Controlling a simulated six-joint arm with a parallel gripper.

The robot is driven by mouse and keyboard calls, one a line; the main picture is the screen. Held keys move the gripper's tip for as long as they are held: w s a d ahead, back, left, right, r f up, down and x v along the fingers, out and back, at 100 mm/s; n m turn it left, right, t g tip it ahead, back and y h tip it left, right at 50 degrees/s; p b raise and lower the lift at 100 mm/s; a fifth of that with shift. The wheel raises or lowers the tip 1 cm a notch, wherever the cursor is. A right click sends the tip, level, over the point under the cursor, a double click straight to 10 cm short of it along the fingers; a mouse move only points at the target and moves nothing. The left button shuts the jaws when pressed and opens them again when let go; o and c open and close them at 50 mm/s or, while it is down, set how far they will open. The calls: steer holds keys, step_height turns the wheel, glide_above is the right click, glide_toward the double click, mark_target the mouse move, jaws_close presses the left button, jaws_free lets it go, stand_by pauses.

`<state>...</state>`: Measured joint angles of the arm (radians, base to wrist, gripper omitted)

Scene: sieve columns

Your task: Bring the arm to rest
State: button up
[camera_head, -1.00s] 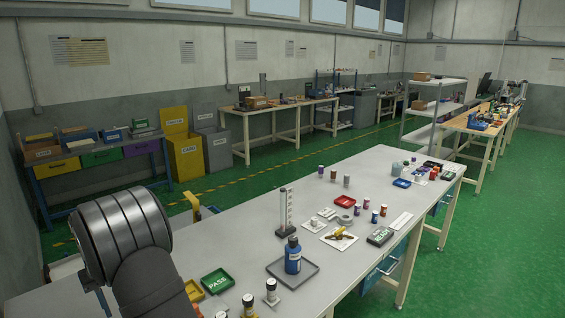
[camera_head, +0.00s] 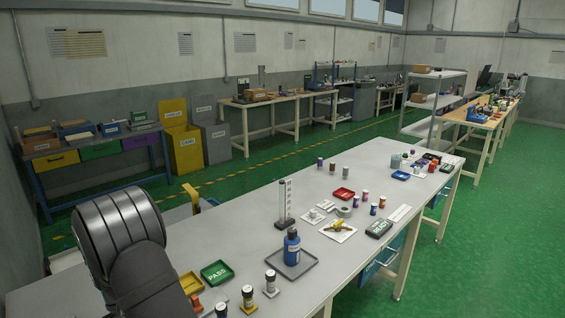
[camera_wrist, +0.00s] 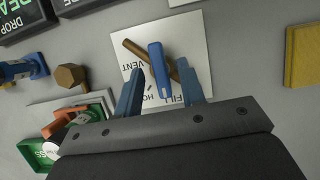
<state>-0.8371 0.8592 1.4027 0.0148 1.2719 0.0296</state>
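My gripper (camera_wrist: 157,78) shows in the wrist view with two blue fingers spread apart. A blue lever (camera_wrist: 158,70) with a brown bar (camera_wrist: 136,50) behind it shows in the gap between the fingers, over a white card (camera_wrist: 192,30) printed with VENT and FILL. I see no finger pressed on the lever; its distance from the fingers is hard to tell. In the head view my arm fills the lower left, and its gripper cannot be made out there.
In the head view a blue bottle (camera_head: 291,247) stands in a grey tray (camera_head: 309,263). In the wrist view a brass knob (camera_wrist: 70,76) and a yellow block (camera_wrist: 302,57) flank the card.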

steer(key=shift+d+f+m+y, duration=0.15)
steer(key=shift+m+y, duration=0.25)
steer(key=shift+m, duration=0.7)
steer(key=m+y, duration=0.1)
steer(key=m, duration=0.1)
steer(key=m+g+y, duration=0.1)
steer(key=m, duration=0.2)
steer(key=shift+d, duration=0.1)
steer(key=o, duration=1.4)
steer(key=shift+c, duration=0.2)
steer(key=shift+o, duration=0.2)
step_height(320, 180, up, 12)
steer(key=a+n+t, duration=0.1)
steer(key=n+t, duration=0.1)
steer(key=n, duration=1)
steer(key=shift+w+r, duration=0.25)
steer(key=shift+w, duration=0.15)
step_height(320, 180, up, 11)
steer(key=n+t, duration=0.2)
steer(key=n, duration=1)
step_height(320, 180, down, 9)
steer(key=s+n, duration=0.1)
steer(key=shift+d+r+y, duration=0.15)
steer(key=shift+d+y, duration=0.15)
steer(key=shift+d, duration=0.15)
